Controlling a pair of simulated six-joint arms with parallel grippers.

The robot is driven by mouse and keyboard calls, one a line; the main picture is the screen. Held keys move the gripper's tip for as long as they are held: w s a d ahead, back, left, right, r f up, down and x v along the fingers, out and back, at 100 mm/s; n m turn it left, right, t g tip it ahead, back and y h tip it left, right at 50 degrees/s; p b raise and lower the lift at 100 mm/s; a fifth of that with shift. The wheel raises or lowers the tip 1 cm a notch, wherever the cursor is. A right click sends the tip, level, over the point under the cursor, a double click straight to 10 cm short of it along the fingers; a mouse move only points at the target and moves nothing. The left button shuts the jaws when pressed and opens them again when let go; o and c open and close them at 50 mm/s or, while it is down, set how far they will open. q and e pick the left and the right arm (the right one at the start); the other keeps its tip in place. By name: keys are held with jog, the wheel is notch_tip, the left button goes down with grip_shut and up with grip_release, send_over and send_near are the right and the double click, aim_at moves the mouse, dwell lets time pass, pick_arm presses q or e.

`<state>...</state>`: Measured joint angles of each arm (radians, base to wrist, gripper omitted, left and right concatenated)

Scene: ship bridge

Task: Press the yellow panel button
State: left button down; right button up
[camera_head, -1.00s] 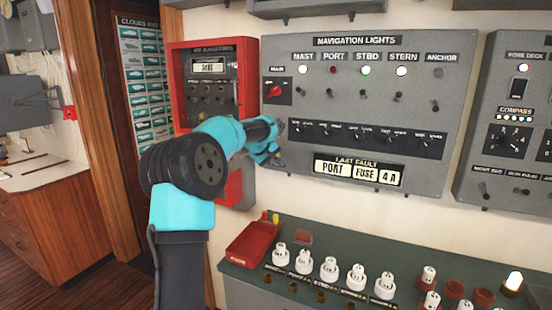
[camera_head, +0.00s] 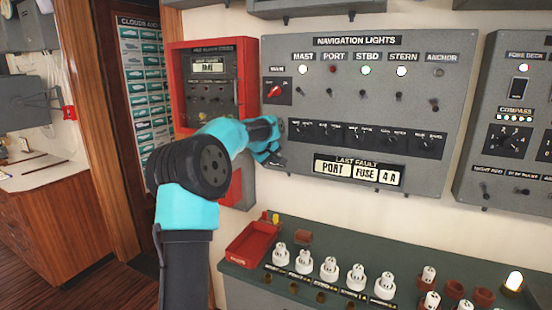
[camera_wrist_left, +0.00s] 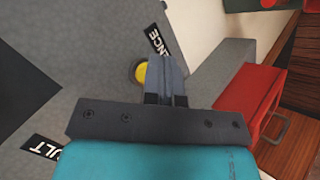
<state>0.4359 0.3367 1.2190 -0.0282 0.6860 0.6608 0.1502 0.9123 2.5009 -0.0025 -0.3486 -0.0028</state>
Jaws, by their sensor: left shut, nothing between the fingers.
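The yellow button (camera_wrist_left: 141,73) sits on the grey panel (camera_wrist_left: 100,30) in the left wrist view, partly hidden behind my fingers. A black label ending in "NCE" (camera_wrist_left: 159,41) is just beside it. My left gripper (camera_wrist_left: 166,62) is shut and empty, its fingertips right over the button's edge. I cannot tell whether they touch it. In the head view my left gripper (camera_head: 278,157) is at the lower left edge of the navigation lights panel (camera_head: 350,55), and it hides the button there. My right gripper is not in view.
A red alarm box (camera_head: 182,75) hangs just left of the panel. Below, a green-topped bench (camera_head: 330,245) holds a red tray (camera_head: 250,240) and several white fuses (camera_head: 330,268). A last-fault plate (camera_head: 358,171) is right of my gripper.

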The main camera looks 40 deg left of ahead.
pick_arm(q)
jog(key=shift+w+a, duration=0.1)
jog(key=shift+w, duration=0.1)
dwell(0.3)
dwell(0.3)
jog(key=shift+s+d, duration=0.3)
jog(key=shift+s, duration=0.5)
jog(key=s, duration=0.1)
jog(key=s+d, duration=0.1)
jog(key=s, duration=0.2)
jog(key=shift+s+d, duration=0.3)
jog(key=shift+d, duration=0.1)
dwell(0.7)
